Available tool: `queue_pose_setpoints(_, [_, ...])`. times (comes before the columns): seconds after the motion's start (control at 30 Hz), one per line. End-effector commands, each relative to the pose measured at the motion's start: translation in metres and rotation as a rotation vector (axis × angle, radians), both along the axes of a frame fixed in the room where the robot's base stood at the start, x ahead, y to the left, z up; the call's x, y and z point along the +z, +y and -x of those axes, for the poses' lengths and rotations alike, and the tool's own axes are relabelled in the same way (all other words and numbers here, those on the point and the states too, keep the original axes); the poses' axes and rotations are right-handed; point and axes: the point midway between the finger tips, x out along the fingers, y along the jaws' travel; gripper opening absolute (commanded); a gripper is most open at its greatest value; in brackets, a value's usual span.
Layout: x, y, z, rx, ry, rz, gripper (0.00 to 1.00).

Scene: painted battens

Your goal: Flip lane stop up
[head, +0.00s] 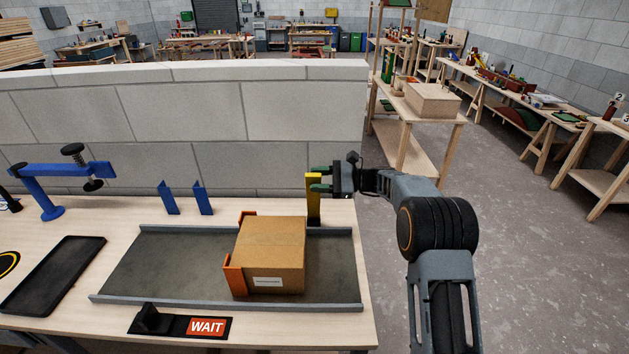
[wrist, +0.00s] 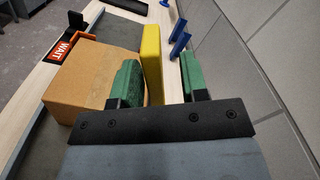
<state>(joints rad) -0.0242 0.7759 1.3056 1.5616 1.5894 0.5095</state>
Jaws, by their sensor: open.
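A yellow upright bar (head: 314,207) stands at the back right edge of the grey lane (head: 330,262); I take it for the lane stop, though no label shows. My gripper (head: 317,178) is open at the bar's upper part, reaching in from the right. In the wrist view the yellow bar (wrist: 152,60) stands between the two green fingers of my gripper (wrist: 160,78). The left finger is close to the bar and a gap shows at the right finger. A cardboard box (head: 271,254) sits on the lane; it also shows in the wrist view (wrist: 85,90).
Orange brackets (head: 233,280) flank the box's left side. A panel reading WAIT (head: 207,326) with a black block lies in front of the lane. Two blue posts (head: 203,198) stand behind it. A black tray (head: 55,275) and blue clamp (head: 50,190) are left. A block wall (head: 180,120) runs behind.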

Motion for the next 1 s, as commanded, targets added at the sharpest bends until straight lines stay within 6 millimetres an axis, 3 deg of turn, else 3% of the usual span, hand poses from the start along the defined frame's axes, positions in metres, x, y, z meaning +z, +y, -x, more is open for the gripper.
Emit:
queue_pose_setpoints(0.5, [-0.002,-0.099,-0.005,-0.004,-0.004,0.0,0.4])
queue_pose_setpoints(0.73, [0.0,-0.122,-0.006,-0.003,-0.003,0.001,0.4])
queue_pose_setpoints(1.0, [0.001,-0.127,-0.006,-0.001,-0.003,0.0,0.4])
